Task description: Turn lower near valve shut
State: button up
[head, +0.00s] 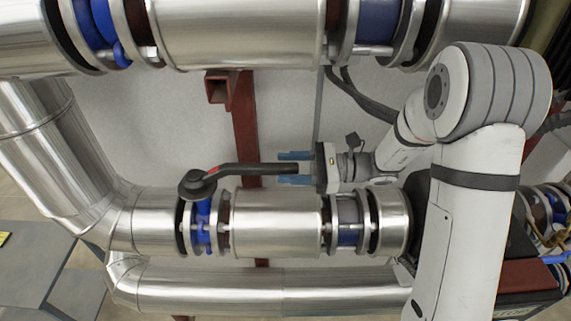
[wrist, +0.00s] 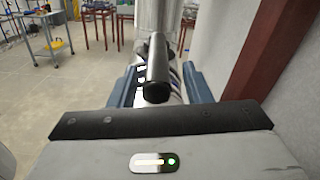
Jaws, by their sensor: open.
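The lower near valve has a blue body (head: 203,212) on the lower steel pipe and a long black lever handle (head: 245,168) with a red mark. The lever runs from its round hub on the left to the right, roughly along the pipe. My gripper (head: 283,168) is open, with its blue fingers pointing left, one on each side of the lever's free end in the head view. In the wrist view the lever's rounded end (wrist: 157,92) shows between the two blue fingers, with gaps visible on both sides.
The insulated lower pipe (head: 275,222) runs close below my gripper. A larger pipe (head: 235,35) crosses above. A dark red post (head: 246,125) stands behind the lever against a pale wall. The wrist view shows a cart (wrist: 50,45) and open floor further off.

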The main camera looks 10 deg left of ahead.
jog(key=shift+x, duration=1.05)
jog(key=shift+c, duration=0.3)
jog(key=shift+r, duration=0.1)
grip_shut()
